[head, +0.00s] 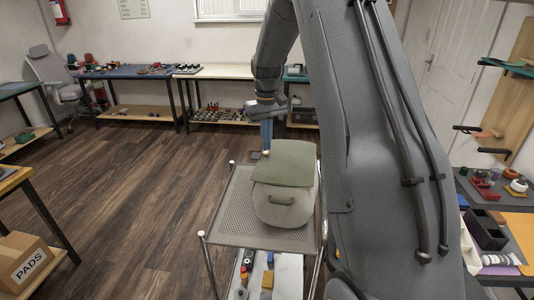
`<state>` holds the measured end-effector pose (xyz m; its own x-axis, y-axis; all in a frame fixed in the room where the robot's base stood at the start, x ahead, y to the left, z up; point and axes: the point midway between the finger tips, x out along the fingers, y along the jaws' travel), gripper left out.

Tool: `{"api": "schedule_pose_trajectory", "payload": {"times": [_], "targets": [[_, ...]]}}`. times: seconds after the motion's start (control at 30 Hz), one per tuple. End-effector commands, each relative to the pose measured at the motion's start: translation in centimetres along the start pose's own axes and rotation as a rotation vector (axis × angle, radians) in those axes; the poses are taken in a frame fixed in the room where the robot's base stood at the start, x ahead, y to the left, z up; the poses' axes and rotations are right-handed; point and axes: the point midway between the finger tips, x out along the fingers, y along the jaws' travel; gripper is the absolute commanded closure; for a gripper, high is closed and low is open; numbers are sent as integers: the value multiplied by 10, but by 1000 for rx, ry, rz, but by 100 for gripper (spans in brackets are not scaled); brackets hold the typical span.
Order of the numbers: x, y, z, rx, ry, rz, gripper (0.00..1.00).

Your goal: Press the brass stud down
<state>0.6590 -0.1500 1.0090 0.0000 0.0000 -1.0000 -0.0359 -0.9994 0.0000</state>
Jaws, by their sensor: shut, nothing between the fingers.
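My gripper (266,146) points straight down over the far side of a perforated metal cart top (228,205). Its fingers are shut and look empty. A tiny pale brass-coloured spot (266,153), possibly the brass stud, shows just below the fingertips. A small dark piece (256,155) lies beside it on the left. Whether the fingertips touch the spot cannot be told at this size. A pale rounded box (284,208) with a green lid (284,165) and a dark handle stands in front of my gripper and may hide part of that area.
The cart's lower shelf (285,275) holds several small coloured items. My arm blocks much of the right half. A grey bench (482,205) with parts stands at the right. Tables line the back wall. The wooden floor (140,200) left of the cart is clear.

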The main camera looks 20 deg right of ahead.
Motion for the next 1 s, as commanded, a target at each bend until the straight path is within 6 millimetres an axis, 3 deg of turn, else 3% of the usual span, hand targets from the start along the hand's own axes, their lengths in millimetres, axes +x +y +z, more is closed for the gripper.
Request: {"api": "schedule_pose_trajectory", "payload": {"times": [1.0], "targets": [[10, 0, 0, 0, -1, 0, 100]]}}
